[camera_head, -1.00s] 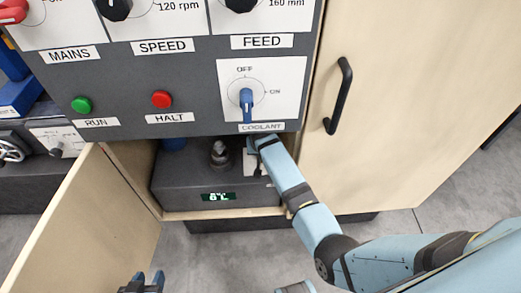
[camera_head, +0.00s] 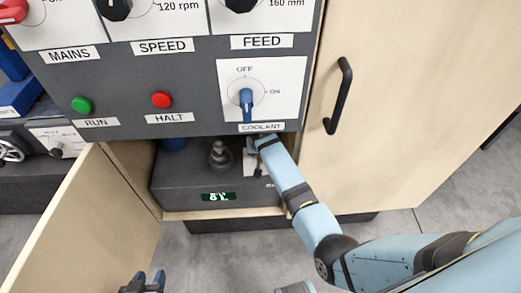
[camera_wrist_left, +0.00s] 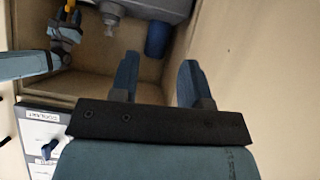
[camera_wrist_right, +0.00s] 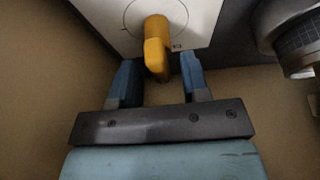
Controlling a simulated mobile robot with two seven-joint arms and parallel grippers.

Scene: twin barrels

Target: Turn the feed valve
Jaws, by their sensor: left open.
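A yellow valve handle (camera_wrist_right: 156,48) stands on a white plate (camera_wrist_right: 120,15) with a dial circle in the right wrist view. My right gripper (camera_wrist_right: 158,68) is open, its fingertips on either side of the handle's lower end, with gaps showing. In the head view my right arm reaches into the open cabinet under the panel, and the panel edge hides most of that gripper. My left gripper (camera_head: 143,281) is open and empty at the bottom of the head view, outside the cabinet. The left wrist view shows its fingers (camera_wrist_left: 158,72) apart.
The panel above carries a FEED label (camera_head: 269,41) and a blue COOLANT switch (camera_head: 247,98) pointing down. Inside the cabinet is a grey unit (camera_head: 185,190) with a green display. An open wooden door (camera_head: 90,220) stands at left. A closed door with a black handle (camera_head: 340,95) is at right.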

